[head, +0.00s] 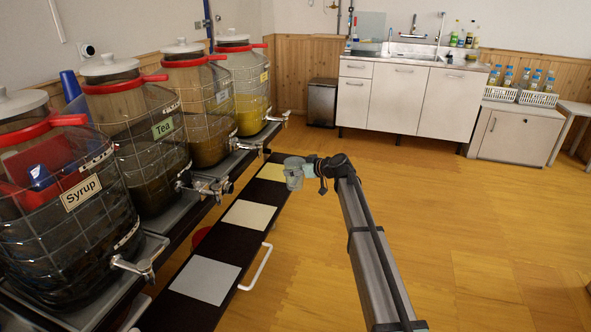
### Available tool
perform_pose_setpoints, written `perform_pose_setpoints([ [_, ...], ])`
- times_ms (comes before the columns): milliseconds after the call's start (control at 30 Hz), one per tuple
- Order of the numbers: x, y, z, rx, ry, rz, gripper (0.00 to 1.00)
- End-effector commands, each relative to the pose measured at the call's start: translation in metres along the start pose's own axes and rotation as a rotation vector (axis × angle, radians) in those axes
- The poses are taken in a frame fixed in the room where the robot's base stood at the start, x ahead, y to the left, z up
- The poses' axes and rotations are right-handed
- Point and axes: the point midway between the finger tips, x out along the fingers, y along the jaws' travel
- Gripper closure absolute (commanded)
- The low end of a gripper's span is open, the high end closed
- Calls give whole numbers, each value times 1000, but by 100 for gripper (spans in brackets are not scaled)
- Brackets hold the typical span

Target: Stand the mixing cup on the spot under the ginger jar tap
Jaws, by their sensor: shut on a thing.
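My gripper (306,170) is shut on a small greyish clear cup (293,173), taken as the mixing cup. The cup is upright beside the far end of the dark shelf board, overlapping the right edge of the far yellow spot (270,172) in the picture. I cannot tell its height above the board. Nearer on the board are a cream spot (250,214) and a grey spot (205,279). Two jars read Syrup (80,194) and Tea (163,128). The labels of the third jar (205,140) and the far yellow-filled jar (253,110) are too small to read, so I cannot tell which is ginger.
The wooden floor (470,230) to the right is open.

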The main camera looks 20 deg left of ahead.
Motion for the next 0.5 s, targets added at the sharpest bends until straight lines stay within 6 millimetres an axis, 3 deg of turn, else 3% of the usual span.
perform_pose_setpoints([
  [267,1,0,3,1,0,-1,52],
  [500,16,-4,12,1,0,-2,52],
])
